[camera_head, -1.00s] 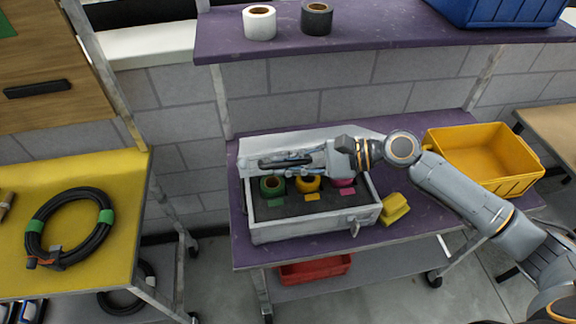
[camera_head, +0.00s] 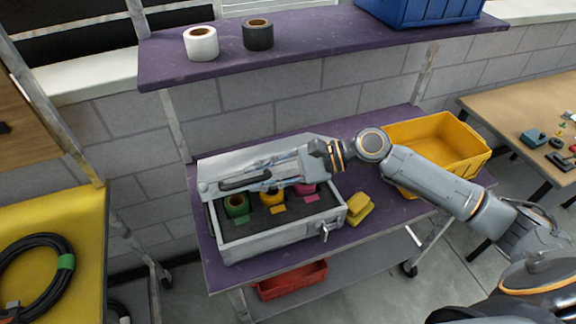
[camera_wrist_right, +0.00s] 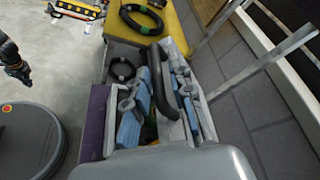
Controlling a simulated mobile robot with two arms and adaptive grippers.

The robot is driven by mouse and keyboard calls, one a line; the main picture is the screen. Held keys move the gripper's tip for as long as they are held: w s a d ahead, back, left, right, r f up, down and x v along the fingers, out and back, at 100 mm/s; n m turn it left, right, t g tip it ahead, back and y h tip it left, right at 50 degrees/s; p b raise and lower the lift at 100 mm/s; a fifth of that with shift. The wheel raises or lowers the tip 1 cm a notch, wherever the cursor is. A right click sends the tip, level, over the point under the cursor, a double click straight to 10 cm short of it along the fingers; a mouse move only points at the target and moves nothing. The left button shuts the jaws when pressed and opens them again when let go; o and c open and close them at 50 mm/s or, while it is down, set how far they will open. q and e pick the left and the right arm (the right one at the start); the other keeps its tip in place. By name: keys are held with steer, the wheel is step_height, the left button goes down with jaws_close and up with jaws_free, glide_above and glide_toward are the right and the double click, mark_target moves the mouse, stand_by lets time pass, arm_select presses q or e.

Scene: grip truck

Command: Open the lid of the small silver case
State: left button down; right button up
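The small silver case (camera_head: 275,240) stands on the purple shelf in the head view. Its pale lid (camera_head: 212,170) is raised and tilted up at the back, so the dark interior shows. A green roll (camera_head: 236,205), a yellow roll (camera_head: 272,198) and a pink roll (camera_head: 305,190) sit inside. My right gripper (camera_head: 250,178) is at the lid's black handle (camera_head: 238,185). In the right wrist view the handle (camera_wrist_right: 163,85) lies between its two fingers; contact is unclear. My left gripper appears to show at that view's left edge (camera_wrist_right: 12,62), too small to judge.
A yellow sponge-like block (camera_head: 352,210) and a yellow bin (camera_head: 440,145) are right of the case. White (camera_head: 201,44) and black (camera_head: 258,35) tape rolls and a blue crate (camera_head: 420,10) stand on the upper shelf. A red tray (camera_head: 292,280) is below.

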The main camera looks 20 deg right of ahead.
steer(key=v, duration=0.9)
steer(key=shift+s, duration=0.1)
